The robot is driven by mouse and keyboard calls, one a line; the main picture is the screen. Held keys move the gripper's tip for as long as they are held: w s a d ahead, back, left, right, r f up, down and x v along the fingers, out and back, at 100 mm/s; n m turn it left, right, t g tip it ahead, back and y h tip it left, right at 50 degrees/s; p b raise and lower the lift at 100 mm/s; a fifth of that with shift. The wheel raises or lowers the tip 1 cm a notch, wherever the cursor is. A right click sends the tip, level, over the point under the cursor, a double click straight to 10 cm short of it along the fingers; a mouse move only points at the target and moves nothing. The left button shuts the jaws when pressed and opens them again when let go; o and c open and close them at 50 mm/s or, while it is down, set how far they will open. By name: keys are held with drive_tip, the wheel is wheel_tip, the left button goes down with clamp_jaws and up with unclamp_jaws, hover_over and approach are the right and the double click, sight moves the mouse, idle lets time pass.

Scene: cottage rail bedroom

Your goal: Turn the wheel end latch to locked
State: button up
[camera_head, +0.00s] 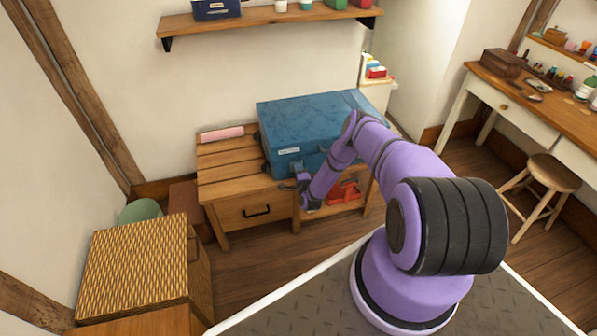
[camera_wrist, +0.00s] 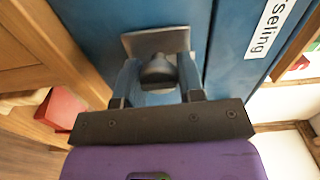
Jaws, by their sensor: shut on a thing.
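A blue case (camera_head: 300,115) with a closed lid sits on the wooden bench. In the wrist view its blue front (camera_wrist: 228,60) carries a grey metal latch plate (camera_wrist: 150,42). A dark rounded latch knob (camera_wrist: 157,70) stands out from this plate. My gripper (camera_head: 291,187) is at the lower front of the case. In the wrist view my gripper (camera_wrist: 157,82) has one finger on each side of the knob and is shut on it. The fingers and gripper body hide part of the latch, and I cannot read its lock position.
The case stands on a slatted wooden bench (camera_head: 222,163) with a drawer. A pink roll (camera_head: 221,134) lies on its left end. A red item (camera_head: 343,191) is on the lower shelf.

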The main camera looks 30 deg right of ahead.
drive_tip(key=shift+m, duration=0.3)
drive_tip(key=o, duration=0.9)
drive_tip(key=shift+s, duration=0.1)
drive_tip(key=v, duration=1)
drive_tip(key=shift+s, duration=0.35)
